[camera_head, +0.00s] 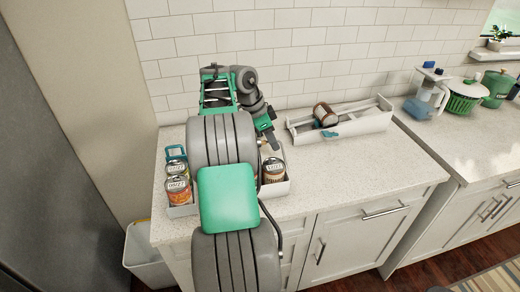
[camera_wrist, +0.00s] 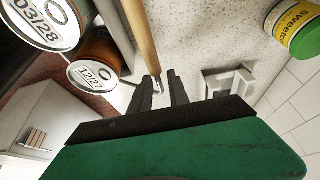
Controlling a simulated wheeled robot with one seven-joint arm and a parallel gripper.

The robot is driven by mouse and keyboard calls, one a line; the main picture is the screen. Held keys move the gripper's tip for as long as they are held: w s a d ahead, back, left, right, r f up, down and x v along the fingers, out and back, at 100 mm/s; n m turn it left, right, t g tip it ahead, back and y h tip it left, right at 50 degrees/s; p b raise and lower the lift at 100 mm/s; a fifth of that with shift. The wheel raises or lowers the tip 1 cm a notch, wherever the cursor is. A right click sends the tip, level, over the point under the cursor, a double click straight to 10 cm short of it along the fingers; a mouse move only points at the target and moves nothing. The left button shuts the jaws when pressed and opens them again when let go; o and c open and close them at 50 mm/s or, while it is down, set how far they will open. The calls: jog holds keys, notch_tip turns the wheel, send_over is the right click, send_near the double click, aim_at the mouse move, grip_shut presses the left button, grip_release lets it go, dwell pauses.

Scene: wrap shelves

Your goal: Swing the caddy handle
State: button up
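The white caddy (camera_head: 282,189) stands on the counter below my arm, with several labelled cans in it. My arm hides its middle. In the wrist view a wooden bar (camera_wrist: 140,35), which looks like the caddy handle, runs down from the top edge to just in front of my fingertips. My gripper (camera_wrist: 161,82) has its two dark fingers apart, with a gap between them. The bar's near end lies at or just beyond the left fingertip; I cannot tell if they touch. In the head view my gripper (camera_head: 274,142) points down near the caddy's back right.
A can (camera_wrist: 95,75) is close left of my fingers, a yellow-green can (camera_wrist: 298,27) farther right. The tiled wall is behind. The counter's front right is clear.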

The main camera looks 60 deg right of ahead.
jog(key=shift+r, duration=0.1)
notch_tip(320, 180, up, 7)
jog(key=p, duration=0.7)
